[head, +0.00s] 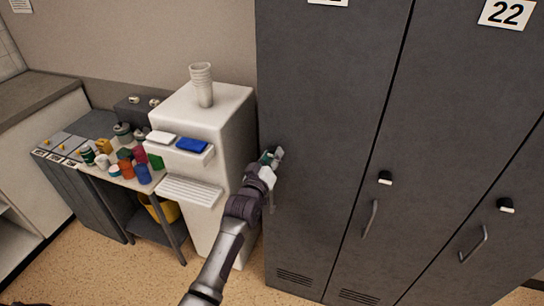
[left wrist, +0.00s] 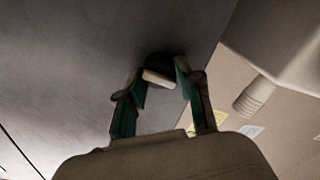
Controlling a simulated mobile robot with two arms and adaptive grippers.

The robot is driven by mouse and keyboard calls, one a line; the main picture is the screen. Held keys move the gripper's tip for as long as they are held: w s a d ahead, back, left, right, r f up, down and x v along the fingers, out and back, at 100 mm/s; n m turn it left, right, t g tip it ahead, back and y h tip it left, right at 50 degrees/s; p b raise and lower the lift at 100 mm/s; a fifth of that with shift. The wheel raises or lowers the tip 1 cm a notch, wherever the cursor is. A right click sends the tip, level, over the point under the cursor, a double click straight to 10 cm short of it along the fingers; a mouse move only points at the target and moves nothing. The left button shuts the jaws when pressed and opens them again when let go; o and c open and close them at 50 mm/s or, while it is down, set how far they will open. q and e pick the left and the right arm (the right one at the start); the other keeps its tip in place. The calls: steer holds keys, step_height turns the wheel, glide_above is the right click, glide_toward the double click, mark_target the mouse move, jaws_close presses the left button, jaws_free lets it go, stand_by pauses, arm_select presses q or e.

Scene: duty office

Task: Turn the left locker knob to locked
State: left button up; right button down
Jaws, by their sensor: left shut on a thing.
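The left locker (head: 330,110) is a dark grey door just right of the white dispenser. My left gripper (head: 272,157) is up against its left side, at knob height. In the left wrist view, the left locker knob (left wrist: 158,77) is a dark round piece with a pale grip bar, sitting between the green-padded fingers of my left gripper (left wrist: 161,76). The gripper is shut on the knob. In the head view the gripper mostly hides this knob, so its setting cannot be read there. My right gripper is not in view.
Other lockers to the right carry a middle knob (head: 385,178) and a right knob (head: 506,205), with handles below. The white dispenser (head: 232,115) with stacked cups (head: 201,85) stands close left of my gripper. A cluttered small table (head: 118,178) is further left.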

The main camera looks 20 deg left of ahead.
arm_select(q)
steer(key=shift+f+n, duration=0.1)
steer(key=shift+n, duration=0.6)
steer(key=o, duration=1.2)
steer(key=shift+c, duration=0.2)
steer(key=shift+s, duration=0.1)
steer(key=s, duration=1.2)
steer(key=shift+a, duration=0.25)
steer(key=shift+w, duration=0.1)
